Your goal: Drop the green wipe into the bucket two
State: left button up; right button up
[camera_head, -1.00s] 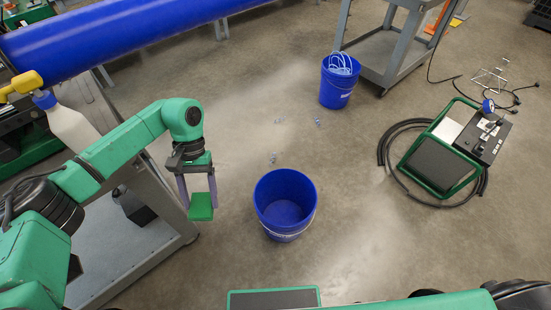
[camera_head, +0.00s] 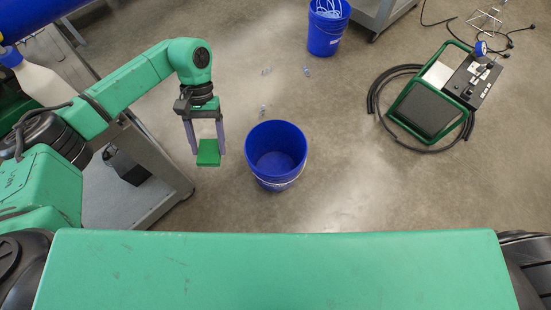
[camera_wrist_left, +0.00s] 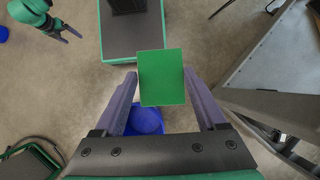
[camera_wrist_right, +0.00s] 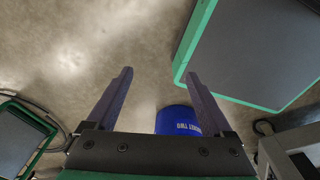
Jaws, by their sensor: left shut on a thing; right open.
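The green wipe (camera_head: 208,153) is a flat green square, held in the fingertips of my left gripper (camera_head: 207,143). It hangs above the floor, to the left of the near blue bucket (camera_head: 290,177) in the head view and apart from it. The left wrist view shows the wipe (camera_wrist_left: 162,78) between the fingers, partly covering a blue bucket (camera_wrist_left: 146,120). In the right wrist view a blue bucket (camera_wrist_right: 176,121) carries white lettering that reads "TWO". My right gripper (camera_wrist_right: 160,75) is open and empty there; the head view does not show it.
A second blue bucket (camera_head: 325,38) with pale looped items stands farther back beside a grey cart (camera_head: 383,10). A green-framed machine (camera_head: 430,108) with a black hose lies right. A grey cart (camera_head: 160,196) stands left. Small bits (camera_head: 264,110) lie on the otherwise open floor.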

aim_at(273, 170)
jog(key=i+j+z, duration=0.1)
jog(key=z, duration=0.35)
jog(key=j+z, duration=0.2)
jog(key=z, duration=0.25)
jog(key=i+j+z, duration=0.1)
jog(key=z, duration=0.4)
jog(key=j, duration=1.05)
